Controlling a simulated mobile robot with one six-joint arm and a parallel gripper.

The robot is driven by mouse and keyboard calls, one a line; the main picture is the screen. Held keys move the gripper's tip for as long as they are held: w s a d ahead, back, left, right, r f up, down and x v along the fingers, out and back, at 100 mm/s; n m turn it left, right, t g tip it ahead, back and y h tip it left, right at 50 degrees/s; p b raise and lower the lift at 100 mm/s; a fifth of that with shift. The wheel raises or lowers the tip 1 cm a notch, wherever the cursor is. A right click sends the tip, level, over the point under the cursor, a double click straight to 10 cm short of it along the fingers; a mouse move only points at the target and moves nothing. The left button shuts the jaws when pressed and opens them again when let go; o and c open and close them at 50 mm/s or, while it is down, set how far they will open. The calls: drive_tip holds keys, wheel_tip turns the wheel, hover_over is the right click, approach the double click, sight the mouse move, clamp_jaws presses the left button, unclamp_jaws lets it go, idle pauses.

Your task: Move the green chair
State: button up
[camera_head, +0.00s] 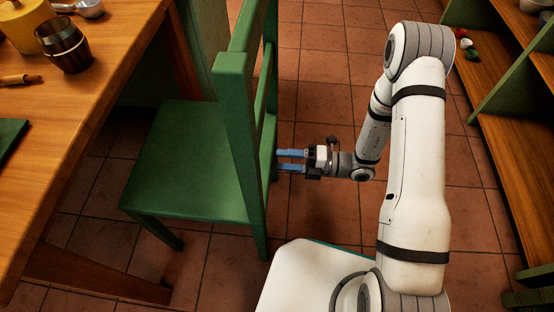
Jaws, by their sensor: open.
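The green chair (192,160) stands upright on the tiled floor, its seat partly beside and under the edge of the wooden table. Its backrest (238,120) is on the right side, facing my arm. My gripper (279,160) points left with two blue fingers apart, one above the other in the picture. The fingertips are right beside the backrest's right edge; I cannot tell whether they touch it. Nothing shows between the fingers. The far legs of the chair are partly hidden by the seat and table.
The wooden table (110,75) fills the left, holding a dark metal cup (64,46), a yellow pot (27,24) and a wooden-handled tool (20,79). A green and wood shelf (520,150) stands on the right. Tiled floor (320,60) is clear behind my arm.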

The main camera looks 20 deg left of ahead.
sight(269, 160)
drive_tip(key=x, duration=0.5)
drive_tip(key=shift+p, duration=0.35)
clamp_jaws()
drive_tip(key=shift+s+f, duration=0.1)
idle(1.0)
